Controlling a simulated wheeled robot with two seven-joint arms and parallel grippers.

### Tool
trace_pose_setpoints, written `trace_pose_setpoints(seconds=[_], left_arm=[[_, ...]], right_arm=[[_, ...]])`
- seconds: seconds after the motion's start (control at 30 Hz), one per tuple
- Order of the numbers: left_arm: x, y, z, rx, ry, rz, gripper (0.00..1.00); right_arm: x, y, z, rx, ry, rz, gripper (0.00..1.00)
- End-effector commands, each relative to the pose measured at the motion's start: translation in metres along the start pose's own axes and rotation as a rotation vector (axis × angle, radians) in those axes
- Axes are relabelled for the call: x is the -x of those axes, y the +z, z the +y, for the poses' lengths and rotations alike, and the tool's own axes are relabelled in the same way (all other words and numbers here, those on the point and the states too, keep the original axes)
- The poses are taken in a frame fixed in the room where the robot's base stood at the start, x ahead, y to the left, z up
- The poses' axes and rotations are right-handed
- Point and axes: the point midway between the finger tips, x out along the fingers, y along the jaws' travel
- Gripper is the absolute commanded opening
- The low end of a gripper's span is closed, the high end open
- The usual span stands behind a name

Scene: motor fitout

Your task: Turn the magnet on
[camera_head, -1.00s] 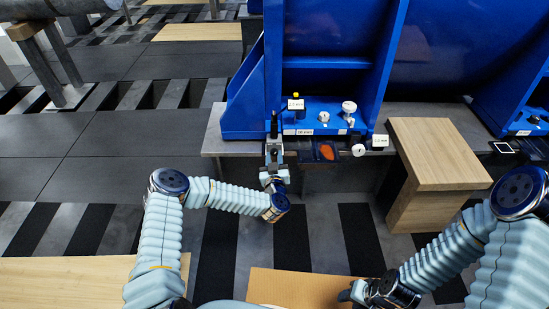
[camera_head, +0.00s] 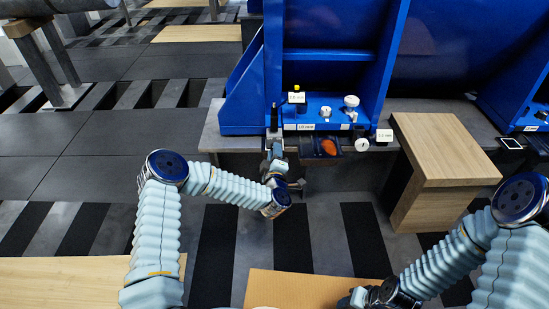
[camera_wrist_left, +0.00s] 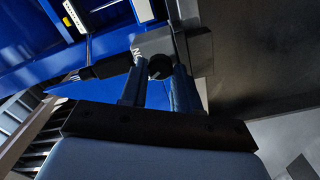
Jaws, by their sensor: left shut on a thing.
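The magnet appears as a grey block (camera_wrist_left: 197,45) with partly hidden lettering, in the left wrist view. A dark round knob (camera_wrist_left: 160,67) sits on its face. My left gripper (camera_wrist_left: 163,73) is shut on the knob, one finger on each side. A black cylindrical part (camera_wrist_left: 108,67) with a cable lies left of it. In the head view my left gripper (camera_head: 274,148) is at the front edge of the grey bench, below an upright black part (camera_head: 274,118); the knob is hidden there. My right gripper (camera_head: 352,300) is low in the head view, its fingers unclear.
A blue frame (camera_head: 335,60) stands on the grey bench (camera_head: 222,130), with labelled knobs and a small dark tray (camera_head: 345,147) holding an orange item. A wooden block (camera_head: 440,140) stands at right. Cardboard (camera_head: 300,288) lies at the bottom.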

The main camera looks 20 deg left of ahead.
Motion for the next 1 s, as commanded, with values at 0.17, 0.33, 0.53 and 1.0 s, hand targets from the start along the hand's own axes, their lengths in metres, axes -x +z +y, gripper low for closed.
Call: trace_pose_setpoints(seconds=[0.17, 0.33, 0.53, 1.0], left_arm=[[0.0, 0.001, -0.003, 0.122, 0.0, 0.001, 0.01], [0.0, 0.001, -0.002, 0.211, -0.001, 0.0, 0.01], [0.0, 0.001, -0.002, 0.267, -0.002, 0.0, 0.01], [0.0, 0.0, -0.001, 0.288, -0.002, 0.0, 0.01]], right_arm=[[-0.012, 0.001, 0.003, 0.001, -0.003, -0.003, 0.43], [-0.018, 0.001, 0.005, 0.001, -0.004, -0.005, 0.43], [-0.021, 0.001, 0.005, 0.001, -0.005, -0.005, 0.43], [-0.022, 0.001, 0.006, 0.001, -0.004, -0.004, 0.43]])
